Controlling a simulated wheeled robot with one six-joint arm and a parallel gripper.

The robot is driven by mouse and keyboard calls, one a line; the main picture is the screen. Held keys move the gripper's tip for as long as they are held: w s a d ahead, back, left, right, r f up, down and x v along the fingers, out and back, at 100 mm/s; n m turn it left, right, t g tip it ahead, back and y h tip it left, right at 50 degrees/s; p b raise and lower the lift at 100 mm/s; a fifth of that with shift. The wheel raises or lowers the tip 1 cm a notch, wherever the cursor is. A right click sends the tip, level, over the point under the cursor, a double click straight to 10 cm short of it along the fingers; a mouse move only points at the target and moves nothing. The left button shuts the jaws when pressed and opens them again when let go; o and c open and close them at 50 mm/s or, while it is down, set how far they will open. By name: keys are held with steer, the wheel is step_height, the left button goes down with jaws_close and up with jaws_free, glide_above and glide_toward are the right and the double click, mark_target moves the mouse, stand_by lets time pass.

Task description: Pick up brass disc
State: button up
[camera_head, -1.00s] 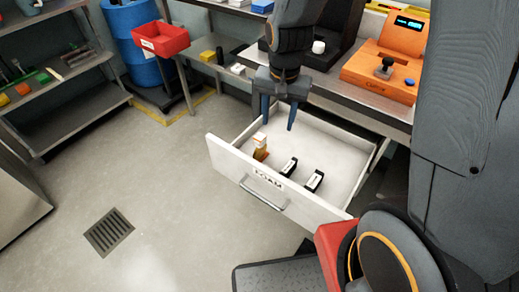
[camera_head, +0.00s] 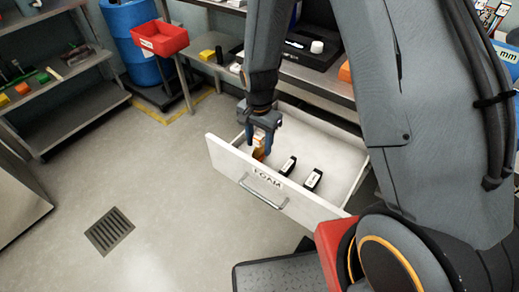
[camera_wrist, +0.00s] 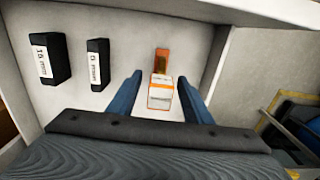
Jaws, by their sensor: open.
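I cannot make out a brass disc for certain in either view. In the open white drawer (camera_head: 340,160), a small item with a white label and orange edges (camera_wrist: 161,93) stands between my fingers. A brownish-orange piece with a darker middle (camera_wrist: 162,62) shows just beyond it; I cannot tell whether the two are joined. In the head view the orange item (camera_head: 259,154) is partly covered by my gripper (camera_head: 260,137). My gripper is open, its blue fingers one on each side of the labelled item, with gaps showing in the wrist view.
Two black labelled blocks, one marked 10 mm (camera_wrist: 50,57) and a narrower one (camera_wrist: 97,64), lie in the drawer left of my fingers in the wrist view. The drawer walls are close on the right. A bench (camera_head: 310,82) overhangs the drawer's back.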

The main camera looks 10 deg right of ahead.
steer(key=shift+f, duration=1)
jaws_close()
